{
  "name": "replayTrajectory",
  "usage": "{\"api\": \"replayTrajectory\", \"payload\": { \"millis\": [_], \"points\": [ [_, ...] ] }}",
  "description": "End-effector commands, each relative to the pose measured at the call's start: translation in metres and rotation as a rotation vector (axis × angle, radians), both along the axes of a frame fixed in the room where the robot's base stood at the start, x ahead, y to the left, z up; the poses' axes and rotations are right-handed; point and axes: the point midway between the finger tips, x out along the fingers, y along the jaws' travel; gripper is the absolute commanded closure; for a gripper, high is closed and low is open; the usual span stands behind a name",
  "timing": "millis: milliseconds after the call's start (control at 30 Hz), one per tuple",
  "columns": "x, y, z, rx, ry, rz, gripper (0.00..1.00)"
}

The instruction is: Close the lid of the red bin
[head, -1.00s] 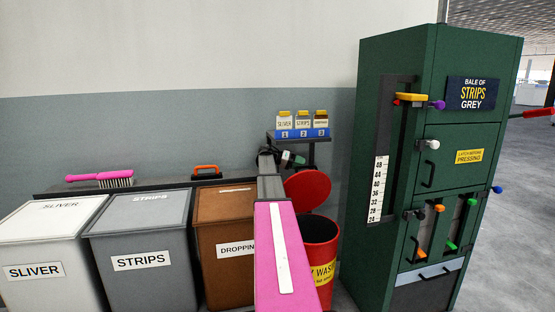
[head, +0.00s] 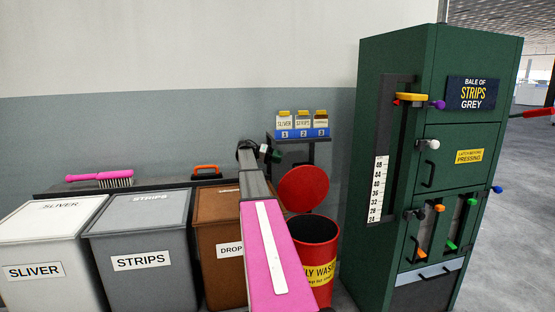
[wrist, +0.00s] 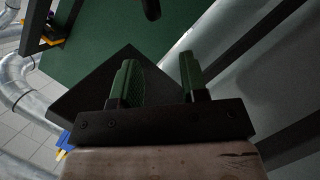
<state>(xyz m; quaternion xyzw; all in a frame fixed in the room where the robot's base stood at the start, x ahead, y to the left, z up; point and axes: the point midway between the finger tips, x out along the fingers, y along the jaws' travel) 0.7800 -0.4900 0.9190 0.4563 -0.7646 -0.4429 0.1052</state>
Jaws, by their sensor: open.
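The red bin (head: 318,255) stands on the floor right of the brown bin, with a yellow label on its front. Its round red lid (head: 304,187) is up, tilted back behind the open, dark mouth. My gripper (head: 274,155) is beyond the bin, above and left of the lid, and apart from it in the picture. In the wrist view my gripper (wrist: 157,72) shows two green fingers standing apart with nothing between them. The bin and lid are not recognisable in the wrist view. My pink arm hides the bin's lower left side.
White, grey (head: 142,250) and brown (head: 217,250) lidded bins stand to the left. A dark ledge behind holds a pink brush (head: 100,179) and an orange-handled item (head: 206,171). A green press (head: 400,150) stands close on the right.

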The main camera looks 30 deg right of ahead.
Motion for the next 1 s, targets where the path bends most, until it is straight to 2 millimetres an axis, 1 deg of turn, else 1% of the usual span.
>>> {"api": "replayTrajectory", "payload": {
  "millis": [200,233,267,300,533,600,767,1000],
  "points": [
    [0.0,0.0,0.0,0.0,0.0,0.0,0.6],
    [0.0,0.0,0.0,0.0,0.0,0.0,0.63],
    [0.0,0.0,0.0,-0.001,-0.001,0.0,0.73],
    [0.0,0.001,0.0,-0.001,-0.001,0.0,0.75],
    [-0.01,0.009,0.0,-0.01,-0.026,0.0,0.75],
    [-0.013,0.009,-0.001,-0.011,-0.031,-0.001,0.75],
    [-0.022,-0.005,-0.005,-0.011,-0.031,-0.001,0.75],
    [-0.046,-0.039,-0.016,-0.011,-0.031,-0.002,0.75]
  ]
}}
